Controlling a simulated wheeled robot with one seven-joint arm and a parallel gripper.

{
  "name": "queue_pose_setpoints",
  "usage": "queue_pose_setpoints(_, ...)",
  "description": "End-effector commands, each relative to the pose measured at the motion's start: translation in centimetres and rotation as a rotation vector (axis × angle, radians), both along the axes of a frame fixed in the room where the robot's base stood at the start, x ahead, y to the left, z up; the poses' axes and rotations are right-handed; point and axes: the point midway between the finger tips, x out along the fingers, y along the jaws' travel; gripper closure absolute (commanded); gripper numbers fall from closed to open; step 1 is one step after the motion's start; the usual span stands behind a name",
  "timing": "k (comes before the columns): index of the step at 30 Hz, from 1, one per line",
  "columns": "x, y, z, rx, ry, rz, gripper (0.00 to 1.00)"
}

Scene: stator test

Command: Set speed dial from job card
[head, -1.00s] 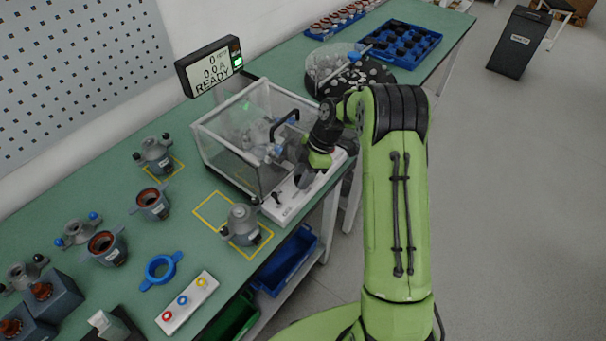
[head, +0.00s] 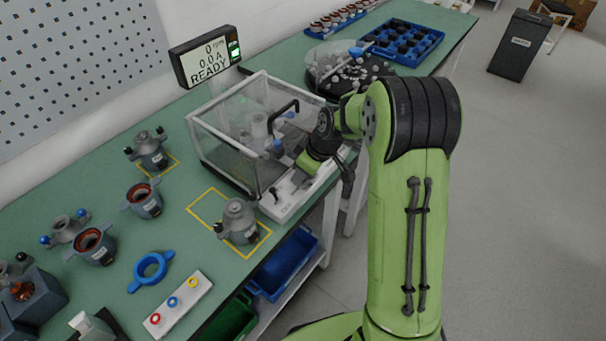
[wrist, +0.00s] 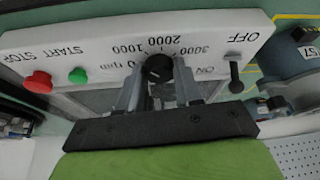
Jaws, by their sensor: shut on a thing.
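The speed dial (wrist: 158,68) is a dark round knob on a white control panel (wrist: 60,42), seen in the wrist view. Printed marks around it include 1000, 2000 and 3000 rpm. My gripper (wrist: 157,82) is shut on the dial, one finger on each side, hiding part of the scale. In the head view my arm covers the dial; the panel (head: 283,206) shows at the front of the clear test enclosure (head: 222,160). The display (head: 207,62) reads 0 rpm, 0.0 A, READY. I cannot make out a job card.
On the panel are a red STOP button (wrist: 38,82), a green START button (wrist: 78,75) and an ON/OFF lever (wrist: 235,75). A grey motor (head: 238,222) stands left of the panel by the yellow outline.

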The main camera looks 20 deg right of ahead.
Motion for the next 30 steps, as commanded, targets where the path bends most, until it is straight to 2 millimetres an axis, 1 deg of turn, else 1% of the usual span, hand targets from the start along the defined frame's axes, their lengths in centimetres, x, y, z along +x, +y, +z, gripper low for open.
queue_pose_setpoints(21,-0.17,0.62,0.04,0.0,-0.004,-0.673,0.96)
queue_pose_setpoints(30,-0.13,0.76,0.08,0.0,-0.004,-0.911,0.96)
